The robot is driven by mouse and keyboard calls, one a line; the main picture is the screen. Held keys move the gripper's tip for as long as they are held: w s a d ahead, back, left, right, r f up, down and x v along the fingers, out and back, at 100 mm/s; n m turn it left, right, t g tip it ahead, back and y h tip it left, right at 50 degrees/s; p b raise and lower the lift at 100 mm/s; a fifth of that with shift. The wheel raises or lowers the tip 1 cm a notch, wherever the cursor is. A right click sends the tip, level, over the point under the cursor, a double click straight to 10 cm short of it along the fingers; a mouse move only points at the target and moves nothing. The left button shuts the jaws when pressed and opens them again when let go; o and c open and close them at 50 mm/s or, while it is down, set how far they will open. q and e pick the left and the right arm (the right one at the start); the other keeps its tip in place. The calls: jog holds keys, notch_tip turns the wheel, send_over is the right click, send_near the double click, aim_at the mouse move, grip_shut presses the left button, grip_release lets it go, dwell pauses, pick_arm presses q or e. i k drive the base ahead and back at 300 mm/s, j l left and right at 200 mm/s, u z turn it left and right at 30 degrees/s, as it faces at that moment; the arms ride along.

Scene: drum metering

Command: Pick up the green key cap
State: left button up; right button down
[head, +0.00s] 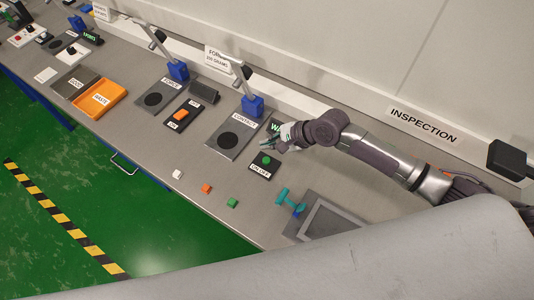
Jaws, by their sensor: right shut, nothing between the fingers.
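The green key cap (232,202) lies loose on the grey bench near its front edge, to the right of an orange cap (206,188) and a white cap (178,174). My right gripper (268,143) is shut and empty. My left gripper is not in view.
A teal object (290,197) and a grey framed tray (335,222) lie right of the caps. An orange tray (99,99) is at left. Bare bench surrounds the caps.

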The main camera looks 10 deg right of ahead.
aim_at(232, 202)
jog(key=k+j, duration=0.15)
jog(key=k, duration=0.35)
jog(key=k+j, duration=0.15)
jog(key=k, duration=0.35)
jog(key=k+j, duration=0.15)
jog(key=k, duration=0.3)
